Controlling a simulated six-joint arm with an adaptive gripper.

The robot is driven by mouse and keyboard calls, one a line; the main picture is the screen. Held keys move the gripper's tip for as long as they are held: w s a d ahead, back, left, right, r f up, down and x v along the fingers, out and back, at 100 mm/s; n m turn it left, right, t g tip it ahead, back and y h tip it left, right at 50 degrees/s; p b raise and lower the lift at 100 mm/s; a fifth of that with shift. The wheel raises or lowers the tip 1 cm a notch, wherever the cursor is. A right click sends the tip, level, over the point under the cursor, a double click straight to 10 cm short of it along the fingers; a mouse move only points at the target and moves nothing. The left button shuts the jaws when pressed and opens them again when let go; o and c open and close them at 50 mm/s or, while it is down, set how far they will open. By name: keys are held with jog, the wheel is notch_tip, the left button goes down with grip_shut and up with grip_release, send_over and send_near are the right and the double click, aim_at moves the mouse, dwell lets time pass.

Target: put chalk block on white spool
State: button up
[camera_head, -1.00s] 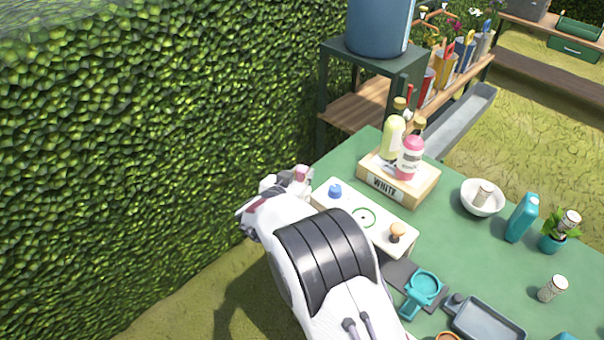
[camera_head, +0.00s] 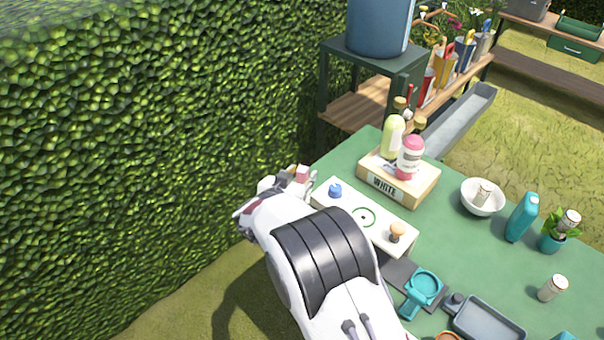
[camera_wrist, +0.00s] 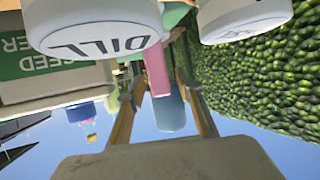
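A small pink block (camera_head: 303,171), likely the chalk block, shows at my gripper's end at the left corner of the green table. In the wrist view it appears as an upright pink bar (camera_wrist: 157,70) between the tan fingers of my gripper (camera_wrist: 158,82). A gap shows between the bar and the right finger, so the fingers look apart. I cannot tell whether the bar touches the left finger. I cannot clearly identify the white spool; a small white cylinder (camera_head: 552,288) stands at the table's right, and another sits in the white bowl (camera_head: 482,198).
A white board (camera_head: 378,230) with a blue knob, green ring and tan knob lies beside my arm. Behind it stands a wooden crate (camera_head: 420,193) marked WHITE, holding bottles. White DILL lids (camera_wrist: 100,35) loom close in the wrist view. A hedge (camera_head: 130,150) borders the left.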

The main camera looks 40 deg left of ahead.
jog(key=shift+v, duration=5.55)
jog(key=shift+w+d, duration=0.1)
jog(key=shift+w, duration=0.05)
jog(key=shift+w+r, duration=0.25)
jog(key=shift+r, duration=0.05)
jog(key=w+d+r+g+y, duration=0.1)
jog(key=w+d+r, duration=0.5)
jog(key=d+r, duration=0.25)
jog(key=w+d+r+g+y, duration=0.1)
jog(key=w+d+r, duration=0.55)
jog(key=r, duration=0.35)
jog(key=s+d+r+g, duration=0.1)
jog(key=d+r, duration=0.2)
jog(key=d, duration=0.7)
jog(key=s+d+f+m+g+h, duration=0.1)
jog(key=s+d+h, duration=0.1)
jog(key=s+d, duration=0.6)
jog(key=s+d+f+m+g+h, duration=0.1)
jog(key=s+d, duration=0.6)
jog(key=d, duration=1)
jog(key=s+d+f+m+g+h, duration=0.1)
jog(key=s+d+h, duration=0.3)
jog(key=s+d, duration=0.4)
jog(key=d+f+m, duration=0.1)
jog(key=d, duration=0.3)
jog(key=shift+s+d+f+g, duration=0.2)
jog(key=shift+s+d+g, duration=0.1)
jog(key=shift+d+g, duration=0.1)
